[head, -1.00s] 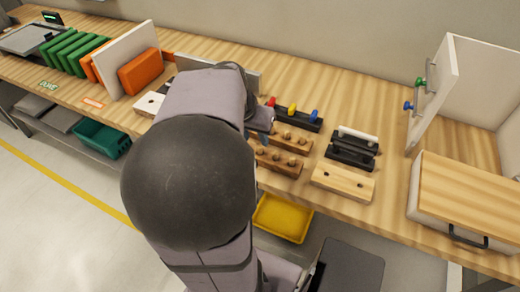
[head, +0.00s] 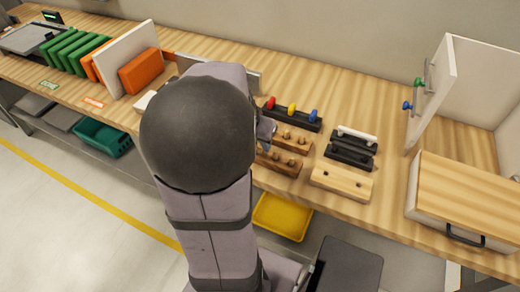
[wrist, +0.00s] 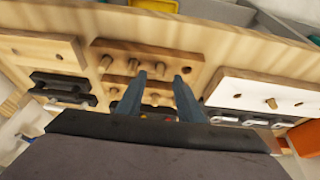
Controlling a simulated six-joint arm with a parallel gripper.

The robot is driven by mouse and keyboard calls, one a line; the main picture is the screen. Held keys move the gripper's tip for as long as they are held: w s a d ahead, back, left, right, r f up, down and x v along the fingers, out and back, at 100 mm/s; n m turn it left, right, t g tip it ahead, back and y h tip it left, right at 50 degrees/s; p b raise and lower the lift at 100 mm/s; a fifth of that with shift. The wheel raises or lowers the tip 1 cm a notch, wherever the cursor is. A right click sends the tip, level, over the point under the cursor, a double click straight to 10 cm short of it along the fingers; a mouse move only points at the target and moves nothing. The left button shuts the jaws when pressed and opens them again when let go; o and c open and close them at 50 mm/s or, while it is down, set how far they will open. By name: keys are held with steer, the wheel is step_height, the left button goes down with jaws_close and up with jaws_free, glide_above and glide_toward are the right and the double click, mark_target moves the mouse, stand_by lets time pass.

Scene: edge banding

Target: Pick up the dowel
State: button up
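Short wooden dowels stand upright in two brown wooden racks on the bench, and I cannot tell which one the task means. In the head view the front rack (head: 283,168) shows beside my arm, which hides most of my gripper.
A pale block with two holes (head: 341,181) and black holders (head: 350,150) stand right of the racks. Behind them is a black stand (head: 302,124) with coloured pegs. A white board (wrist: 238,88) with a dowel lies on the other side. A wooden-topped box (head: 470,190) stands far right.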

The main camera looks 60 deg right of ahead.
mark_target(260, 152)
steer(key=shift+x, duration=1.5)
steer(key=shift+c, duration=0.7)
steer(key=shift+r, duration=0.1)
jaws_close()
steer(key=shift+r, duration=0.1)
